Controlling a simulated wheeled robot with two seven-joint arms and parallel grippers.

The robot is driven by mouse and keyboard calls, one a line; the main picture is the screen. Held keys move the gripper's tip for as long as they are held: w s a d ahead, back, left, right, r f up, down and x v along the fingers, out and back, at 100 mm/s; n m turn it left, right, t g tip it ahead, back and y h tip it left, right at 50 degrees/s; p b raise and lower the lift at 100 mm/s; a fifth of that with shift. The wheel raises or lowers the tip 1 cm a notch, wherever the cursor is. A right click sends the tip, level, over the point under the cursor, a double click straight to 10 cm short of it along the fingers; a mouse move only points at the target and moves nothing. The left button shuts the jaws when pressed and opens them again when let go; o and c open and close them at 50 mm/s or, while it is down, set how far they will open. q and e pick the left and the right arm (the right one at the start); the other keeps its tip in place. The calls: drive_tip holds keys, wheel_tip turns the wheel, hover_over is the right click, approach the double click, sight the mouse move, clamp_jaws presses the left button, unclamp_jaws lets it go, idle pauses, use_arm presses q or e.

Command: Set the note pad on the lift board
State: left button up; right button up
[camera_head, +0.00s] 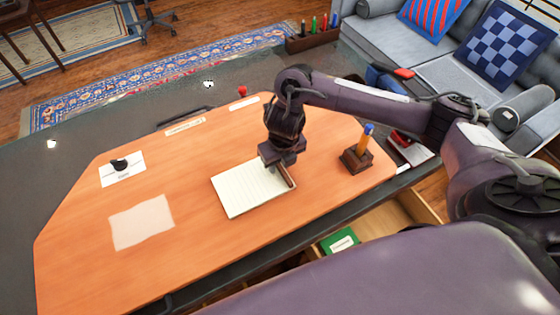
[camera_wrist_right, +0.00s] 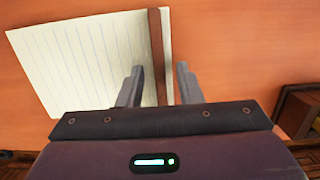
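The note pad (camera_head: 236,195) is cream, ruled, with a brown strip along its right edge. It lies flat on the orange wood board (camera_head: 90,240) that covers much of the dark desk. No label marks the lift board; this orange board may be it. My right gripper (camera_head: 281,167) is over the pad's right edge. In the right wrist view, the fingers of my right gripper (camera_wrist_right: 160,72) are apart, one on each side of the brown strip (camera_wrist_right: 158,55), with gaps visible. The ruled page of the note pad (camera_wrist_right: 85,60) shows left of the strip. My left gripper is not visible.
A pale blank square (camera_head: 141,222) lies on the board's left part. A black item on a white card (camera_head: 122,168) is behind it. A wooden pen holder (camera_head: 355,160) stands right of the pad. An open drawer (camera_head: 405,210) with a green item (camera_head: 340,241) is at the front.

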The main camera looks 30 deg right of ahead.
wheel_tip(320, 180, up, 12)
drive_tip(key=s+p, duration=0.1)
drive_tip(key=p, duration=0.3)
drive_tip(key=shift+s, duration=0.25)
idle(0.5)
